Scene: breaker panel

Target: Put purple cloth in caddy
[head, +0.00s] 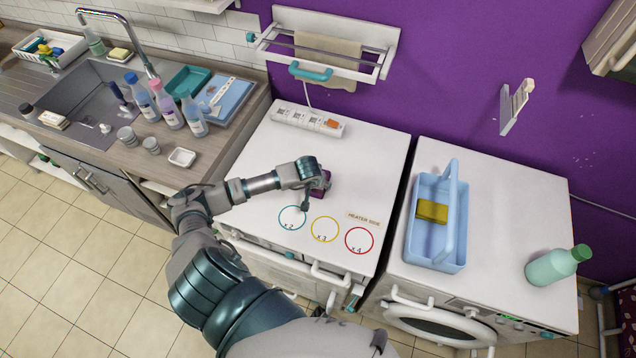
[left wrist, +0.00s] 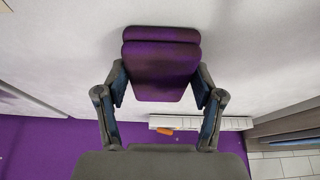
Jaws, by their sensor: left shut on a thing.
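The purple cloth (left wrist: 160,68) is a small folded dark purple block between the fingers of my left gripper (left wrist: 160,85) in the left wrist view. Both fingers press on its sides. In the head view my left gripper (head: 317,186) is over the white machine top on the left, and the purple cloth (head: 321,184) shows partly behind it. I cannot tell whether the cloth touches the top. The caddy (head: 462,240) is light blue with a raised handle and stands on the right machine, with a yellow cloth (head: 432,211) in it. My right gripper is not in view.
A power strip (head: 308,121) lies at the back of the left machine (head: 380,150). A gap separates the two machines. A towel rack (head: 325,45) hangs above. Bottles (head: 168,105) and a sink are at the left.

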